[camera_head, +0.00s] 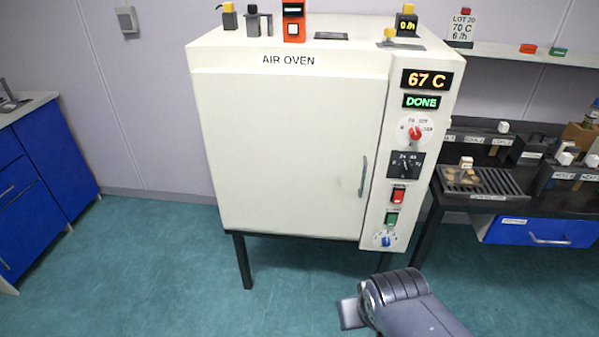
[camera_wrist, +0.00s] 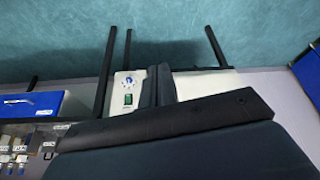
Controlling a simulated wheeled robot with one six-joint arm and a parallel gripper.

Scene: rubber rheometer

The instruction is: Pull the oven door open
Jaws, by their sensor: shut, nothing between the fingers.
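The air oven (camera_head: 375,62) is a white box on a dark stand in the middle of the head view. Its white door (camera_head: 285,150) looks shut, flush with the front. A grey vertical handle (camera_head: 363,176) sits at the door's right edge. My gripper (camera_wrist: 158,74) shows in the wrist view as two dark fingers close together, shut and empty, in front of the oven's lower front. That view is upside down, and the door (camera_wrist: 205,84) is partly hidden behind the fingers. In the head view my arm end is low, below and right of the handle, apart from it.
The control panel (camera_head: 405,215) beside the door has displays reading 67 C and DONE, knobs and switches. Small items, including an orange device (camera_head: 294,20), stand on the oven top. A dark bench (camera_head: 475,204) with trays is at right, blue cabinets (camera_head: 40,185) at left. Floor in front is clear.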

